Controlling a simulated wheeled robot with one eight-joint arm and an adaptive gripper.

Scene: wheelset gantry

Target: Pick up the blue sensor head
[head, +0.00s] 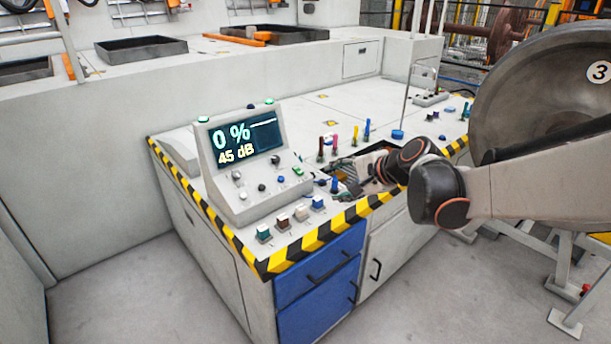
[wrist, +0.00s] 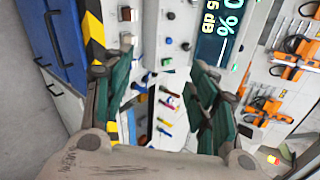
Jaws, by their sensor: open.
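The blue sensor head is most likely the small blue block (head: 318,203) at the right end of a row near the striped front edge of the bench. Teal, brown and pale blocks stand to its left in that row. My gripper (head: 346,182) is to the right of the blue block in the head view, low over the bench, and partly hidden by my arm. In the wrist view my gripper (wrist: 162,62) is open, its two dark green fingers wide apart with nothing held between them. I cannot clearly pick out the blue block there.
A console (head: 240,165) with a lit screen stands behind the blocks. Upright coloured tools (head: 345,135) stand behind my gripper. A recess lies in the bench top beneath my gripper. A large metal wheel (head: 530,100) is at the right.

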